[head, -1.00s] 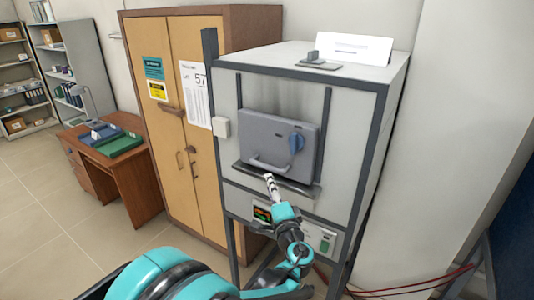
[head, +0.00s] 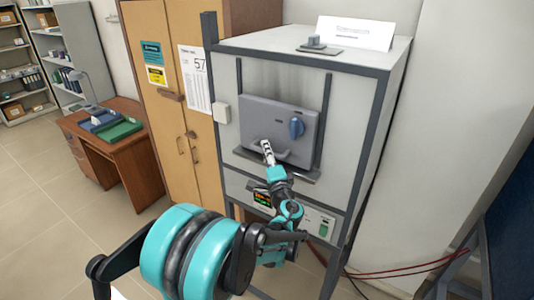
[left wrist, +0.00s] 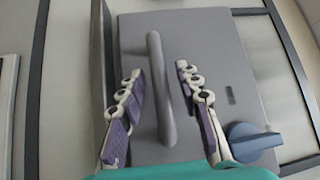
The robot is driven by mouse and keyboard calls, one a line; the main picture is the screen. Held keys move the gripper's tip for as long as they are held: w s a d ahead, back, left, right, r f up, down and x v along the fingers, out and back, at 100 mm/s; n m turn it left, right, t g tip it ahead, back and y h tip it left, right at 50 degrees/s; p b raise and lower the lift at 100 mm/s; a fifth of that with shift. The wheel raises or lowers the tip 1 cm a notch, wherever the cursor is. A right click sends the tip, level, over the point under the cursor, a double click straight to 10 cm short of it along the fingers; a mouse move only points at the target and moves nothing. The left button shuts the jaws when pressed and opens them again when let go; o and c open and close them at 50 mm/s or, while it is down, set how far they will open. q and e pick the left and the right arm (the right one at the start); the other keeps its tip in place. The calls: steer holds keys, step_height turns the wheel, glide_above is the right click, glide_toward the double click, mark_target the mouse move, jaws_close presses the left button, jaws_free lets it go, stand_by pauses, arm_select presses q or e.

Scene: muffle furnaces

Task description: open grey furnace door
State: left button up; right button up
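The grey furnace door (head: 277,117) is shut on the front of the light furnace cabinet (head: 350,100). It carries a bar handle (head: 257,148) low on its face and a blue knob (head: 296,127). In the left wrist view the door (left wrist: 215,60) fills the middle, with the handle (left wrist: 161,85) and the knob (left wrist: 250,142). My left gripper (head: 266,146) is at the handle. In the left wrist view its fingers (left wrist: 160,82) are open, one on each side of the bar, with gaps visible. My right gripper is not in view.
A ledge (head: 305,178) juts out below the door, above a control panel with a lit display (head: 262,198). A wooden cabinet (head: 165,60) stands left of the furnace. A desk (head: 110,145) is farther left. Red cables (head: 410,270) lie at the lower right.

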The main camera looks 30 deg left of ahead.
arm_select(q)
jaws_close()
step_height(320, 180, up, 17)
steer(key=p, duration=0.9)
steer(key=shift+f, duration=0.15)
steer(key=shift+o, duration=1.3)
jaws_free()
steer(key=v, duration=1.2)
